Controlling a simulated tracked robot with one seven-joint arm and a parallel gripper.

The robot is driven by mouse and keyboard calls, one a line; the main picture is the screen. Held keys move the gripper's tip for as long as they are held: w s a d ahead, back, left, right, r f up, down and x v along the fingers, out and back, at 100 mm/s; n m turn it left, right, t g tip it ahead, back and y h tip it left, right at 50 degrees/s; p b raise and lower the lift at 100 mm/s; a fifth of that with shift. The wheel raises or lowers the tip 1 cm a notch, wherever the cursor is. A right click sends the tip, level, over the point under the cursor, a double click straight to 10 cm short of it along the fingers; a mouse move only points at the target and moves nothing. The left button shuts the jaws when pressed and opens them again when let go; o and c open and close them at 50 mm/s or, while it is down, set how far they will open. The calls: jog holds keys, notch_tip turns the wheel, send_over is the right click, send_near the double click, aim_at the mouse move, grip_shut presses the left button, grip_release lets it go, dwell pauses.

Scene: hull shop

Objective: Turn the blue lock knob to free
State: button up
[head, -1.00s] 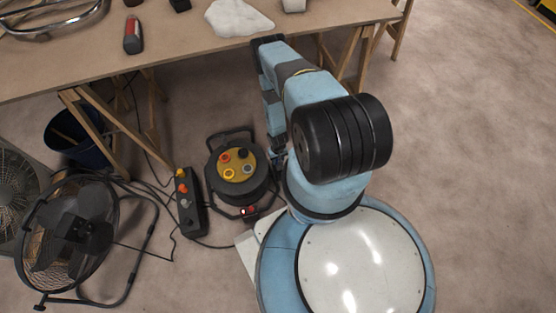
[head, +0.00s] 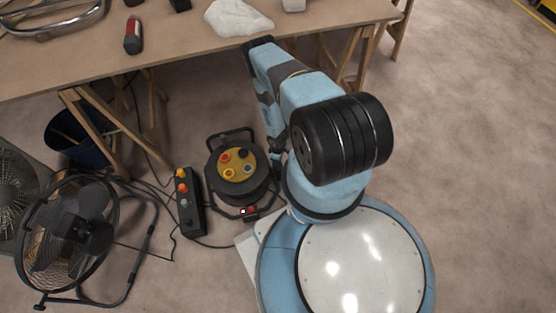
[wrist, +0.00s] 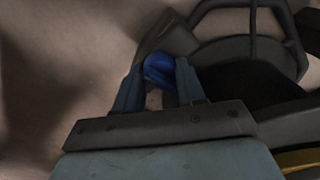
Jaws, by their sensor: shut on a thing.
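The blue lock knob (wrist: 158,68) shows in the wrist view between the two fingers of my gripper (wrist: 160,76), which is shut on it. The knob sits by a grey part at the edge of a dark cable reel, whose frame fills the right of that view. In the head view the round cable reel (head: 238,171), with a yellow face and several coloured sockets, stands on the floor. My arm reaches down on its right side. The knob is hidden there, and my fingers cannot be made out clearly. The knob's angle is hard to read.
A workbench (head: 180,42) on wooden trestles stands behind. A dark control box (head: 188,205) with coloured knobs, loose cables and a floor fan (head: 80,235) lie left of the reel. A dark blue bucket (head: 78,140) is under the bench. Floor to the right is clear.

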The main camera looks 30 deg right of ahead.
jog(key=n, duration=0.4)
jog(key=shift+n, duration=1.8)
jog(key=o, duration=1)
jog(key=shift+o, duration=0.2)
jog(key=shift+r, duration=0.15)
notch_tip(320, 180, up, 13)
jog(key=shift+r, duration=0.2)
